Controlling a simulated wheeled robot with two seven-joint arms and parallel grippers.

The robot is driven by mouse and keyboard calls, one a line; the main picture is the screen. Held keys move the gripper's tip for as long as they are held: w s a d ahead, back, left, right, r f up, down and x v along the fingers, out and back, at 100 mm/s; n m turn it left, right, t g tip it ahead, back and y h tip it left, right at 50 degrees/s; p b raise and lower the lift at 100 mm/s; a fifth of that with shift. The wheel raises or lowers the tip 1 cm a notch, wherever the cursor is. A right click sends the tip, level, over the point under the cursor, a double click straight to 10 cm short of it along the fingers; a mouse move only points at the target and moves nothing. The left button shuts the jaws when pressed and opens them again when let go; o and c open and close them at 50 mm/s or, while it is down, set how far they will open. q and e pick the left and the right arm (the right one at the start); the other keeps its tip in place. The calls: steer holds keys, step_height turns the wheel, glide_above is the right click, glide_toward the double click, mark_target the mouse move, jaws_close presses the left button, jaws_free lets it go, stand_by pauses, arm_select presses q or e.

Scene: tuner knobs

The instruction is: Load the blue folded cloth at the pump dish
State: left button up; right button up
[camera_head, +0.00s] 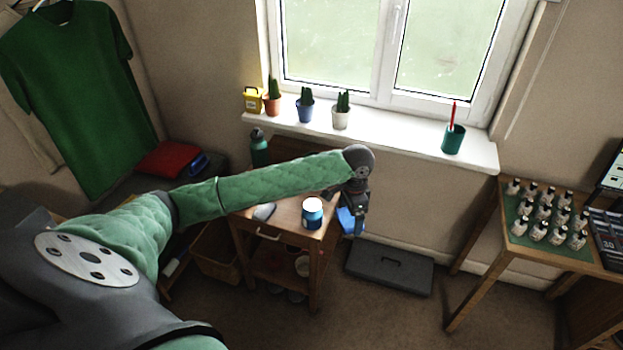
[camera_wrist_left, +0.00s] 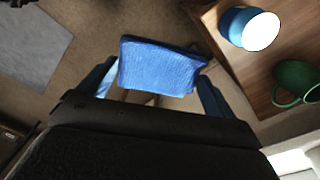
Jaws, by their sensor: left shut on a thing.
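My left gripper (camera_head: 358,222) is shut on the blue folded cloth (camera_head: 346,218), just off the right edge of the small wooden cart. In the left wrist view the cloth (camera_wrist_left: 160,66) spans the space between the two fingers (camera_wrist_left: 155,92), above the floor. A blue round container with a white top (camera_head: 312,212), which looks like the pump dish, stands on the cart top to the left of the gripper. It also shows in the left wrist view (camera_wrist_left: 233,25), apart from the cloth. My right gripper is not in view.
The cart top (camera_head: 285,222) also bears a pale object (camera_head: 264,212). A green mug (camera_wrist_left: 297,84) shows in the left wrist view. A grey case (camera_head: 390,268) lies on the floor. The windowsill (camera_head: 400,135) holds potted cacti. A table (camera_head: 520,244) with several small bottles stands right.

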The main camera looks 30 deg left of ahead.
arm_select(q)
steer(key=w+a+m+p, duration=0.4)
steer(key=a+m, duration=0.4)
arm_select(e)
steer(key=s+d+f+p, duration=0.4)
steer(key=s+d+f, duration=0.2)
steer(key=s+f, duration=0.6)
arm_select(q)
steer(key=m+b, duration=0.1)
steer(key=m, duration=0.7)
glide_above(313, 206)
step_height(313, 206, down, 2)
steer(key=shift+f, duration=0.1)
steer(key=shift+f+n+b, duration=0.3)
steer(key=shift+f+b, duration=0.65)
steer(key=shift+f, duration=0.1)
steer(key=shift+f+b, duration=0.7)
steer(key=shift+f, duration=0.25)
steer(key=shift+f+b, duration=0.45)
steer(key=shift+f, duration=0.1)
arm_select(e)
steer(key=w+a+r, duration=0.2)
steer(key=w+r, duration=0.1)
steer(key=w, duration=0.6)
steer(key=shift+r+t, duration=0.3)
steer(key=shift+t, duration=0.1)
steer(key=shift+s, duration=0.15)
